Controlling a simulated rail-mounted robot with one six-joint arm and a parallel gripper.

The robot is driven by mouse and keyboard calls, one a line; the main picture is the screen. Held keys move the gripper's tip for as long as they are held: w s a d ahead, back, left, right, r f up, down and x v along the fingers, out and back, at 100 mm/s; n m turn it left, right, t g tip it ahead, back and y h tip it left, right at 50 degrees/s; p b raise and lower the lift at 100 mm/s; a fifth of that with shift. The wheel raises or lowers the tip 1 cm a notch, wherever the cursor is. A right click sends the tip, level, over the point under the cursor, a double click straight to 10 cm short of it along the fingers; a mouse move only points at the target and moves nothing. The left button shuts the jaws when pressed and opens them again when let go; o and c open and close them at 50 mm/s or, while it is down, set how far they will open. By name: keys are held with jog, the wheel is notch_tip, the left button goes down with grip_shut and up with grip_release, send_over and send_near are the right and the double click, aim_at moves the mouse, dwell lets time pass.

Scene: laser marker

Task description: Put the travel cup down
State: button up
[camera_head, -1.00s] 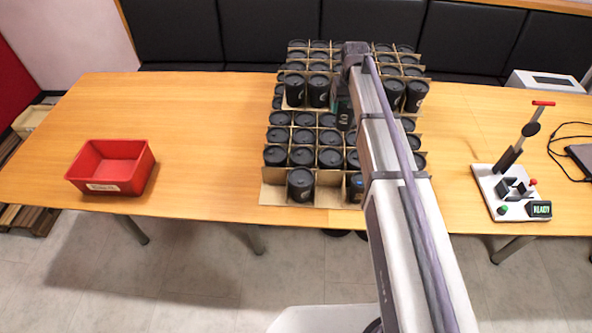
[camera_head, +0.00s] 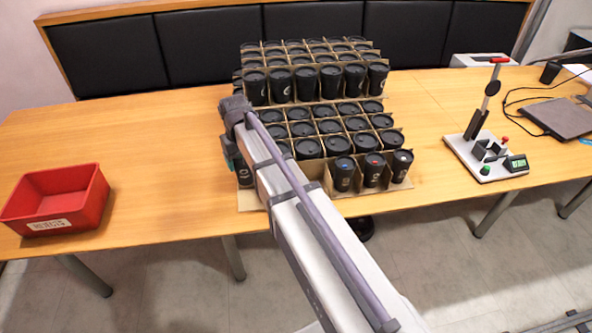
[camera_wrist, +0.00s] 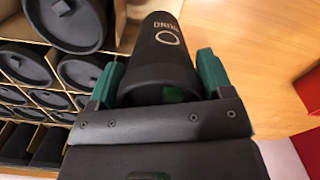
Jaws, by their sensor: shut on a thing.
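The travel cup (camera_wrist: 160,55) is black with a pale ring logo and lettering, seen in the wrist view. My gripper (camera_wrist: 159,78) is shut on it, with one green pad on each side of the cup. In the head view my gripper (camera_head: 231,158) is at the left edge of the divided cardboard box (camera_head: 313,170). A dark cup body shows just below it, partly hidden by the arm; I cannot tell whether it is the held one. In the wrist view, cups in the box lie to the left and bare table to the right.
The box holds many black lidded cups (camera_head: 342,172), with a raised second layer at the back. A red rejects bin (camera_head: 55,200) stands at the left. A lever marking fixture (camera_head: 485,158) and a laptop (camera_head: 558,117) are at the right. Table left of the box is clear.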

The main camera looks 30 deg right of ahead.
aim_at(247, 181)
notch_tip(247, 181, down, 10)
jog(key=b, duration=0.9)
jog(key=shift+r+p, duration=0.35)
jog(key=shift+f, duration=0.2)
jog(key=o, duration=0.7)
jog(key=shift+c, duration=0.2)
notch_tip(247, 181, up, 13)
jog(key=p, duration=1.2)
jog(key=shift+f, duration=0.15)
jog(key=shift+m, duration=0.6)
jog(key=s, duration=1.9)
jog(key=shift+s+f, duration=0.1)
jog(key=shift+s, duration=0.15)
jog(key=shift+w, duration=0.3)
jog(key=shift+c, duration=1.6)
